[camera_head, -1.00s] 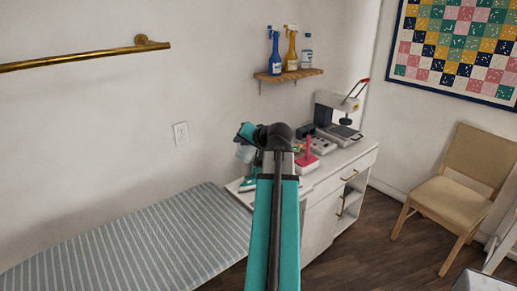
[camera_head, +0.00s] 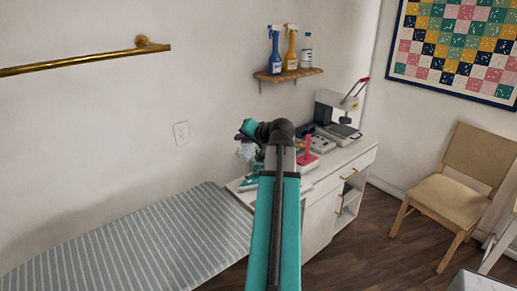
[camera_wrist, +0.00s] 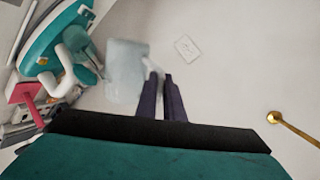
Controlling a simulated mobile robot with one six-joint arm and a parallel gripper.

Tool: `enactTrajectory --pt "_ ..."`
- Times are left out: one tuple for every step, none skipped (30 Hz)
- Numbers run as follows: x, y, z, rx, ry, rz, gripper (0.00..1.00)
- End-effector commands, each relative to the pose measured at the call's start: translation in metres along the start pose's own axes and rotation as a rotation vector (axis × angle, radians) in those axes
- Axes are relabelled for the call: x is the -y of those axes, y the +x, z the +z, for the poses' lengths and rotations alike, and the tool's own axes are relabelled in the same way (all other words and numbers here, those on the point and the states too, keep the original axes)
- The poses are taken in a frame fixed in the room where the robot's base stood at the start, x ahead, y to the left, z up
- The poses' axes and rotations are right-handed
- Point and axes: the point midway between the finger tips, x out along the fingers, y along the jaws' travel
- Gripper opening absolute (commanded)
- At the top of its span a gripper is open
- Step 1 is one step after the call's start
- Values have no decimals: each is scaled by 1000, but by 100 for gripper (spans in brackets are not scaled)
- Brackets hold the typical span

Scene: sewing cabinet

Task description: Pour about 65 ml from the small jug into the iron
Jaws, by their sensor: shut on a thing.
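The small jug (camera_wrist: 124,72) is pale and see-through. My gripper (camera_wrist: 161,82) is shut on it; the dark fingers show against its side in the wrist view. In the head view the jug (camera_head: 246,152) hangs in the air just above the iron, looking tilted. The iron (camera_head: 250,183) is teal and white and sits at the cabinet's left end. In the wrist view the iron (camera_wrist: 62,35) is at the upper left, apart from the jug. My arm hides part of the cabinet top. The liquid level and any stream cannot be made out.
A striped ironing surface (camera_head: 140,240) lies left. A shelf (camera_head: 288,74) with bottles and a brass rail (camera_head: 85,58) are on the wall.

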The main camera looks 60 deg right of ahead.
Motion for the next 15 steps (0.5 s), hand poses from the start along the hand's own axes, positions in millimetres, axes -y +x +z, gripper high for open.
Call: enactTrajectory --pt "1 -1 -2 1 3 0 0" --pt "1 -1 -2 3 5 0 0" --pt "1 -1 -2 4 8 -1 0" --pt "1 -1 -3 5 9 -1 0" --pt "1 -1 -3 7 11 -1 0" --pt "1 -1 -3 9 14 -1 0" --pt "1 -1 -4 10 16 -1 0" --pt "2 -1 -4 12 18 -1 0" --pt "2 -1 -4 14 20 -1 0" --pt "2 -1 -4 15 22 -1 0" --pt "2 -1 -5 16 23 -1 0" --pt "2 -1 -5 18 26 -1 0" --pt "1 -1 -4 17 25 -1 0" --pt "1 0 -3 16 23 -1 0" --pt "0 0 -1 13 19 -1 0"
